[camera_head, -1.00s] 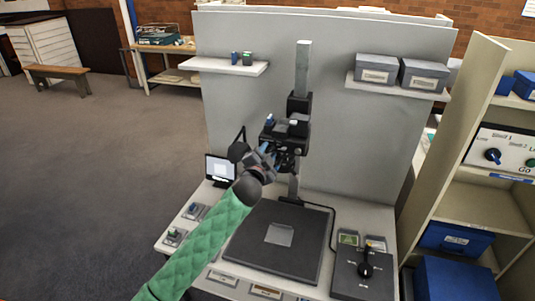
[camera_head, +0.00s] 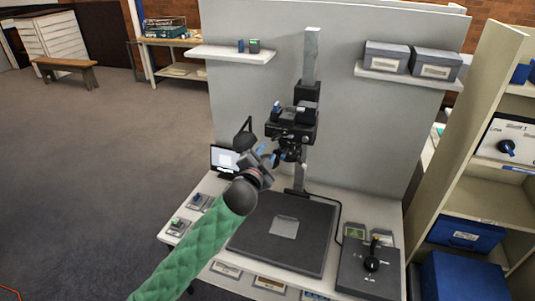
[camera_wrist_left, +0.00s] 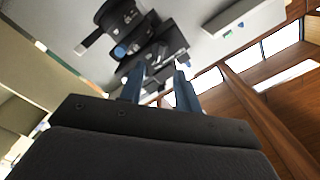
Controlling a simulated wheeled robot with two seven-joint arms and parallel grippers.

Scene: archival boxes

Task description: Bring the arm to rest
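My left arm reaches in from the bottom of the head view in a green sleeve. My left gripper (camera_head: 268,157) is raised over the left side of the copy stand, in front of the black camera (camera_head: 291,125) on its column. In the left wrist view the two blue fingers (camera_wrist_left: 160,88) stand apart with nothing between them. The black camera (camera_wrist_left: 150,45) shows beyond the fingers there. In the head view the gripper's tips overlap the camera's lower left, and I cannot tell whether they touch. My right gripper is not in view.
A black baseboard (camera_head: 262,241) with a grey square lies under the camera. A black lever box (camera_head: 368,268) stands at right, a small monitor (camera_head: 226,160) at left. Grey boxes (camera_head: 436,64) sit on a wall shelf. A shelving unit (camera_head: 475,185) stands at right. Open floor lies left.

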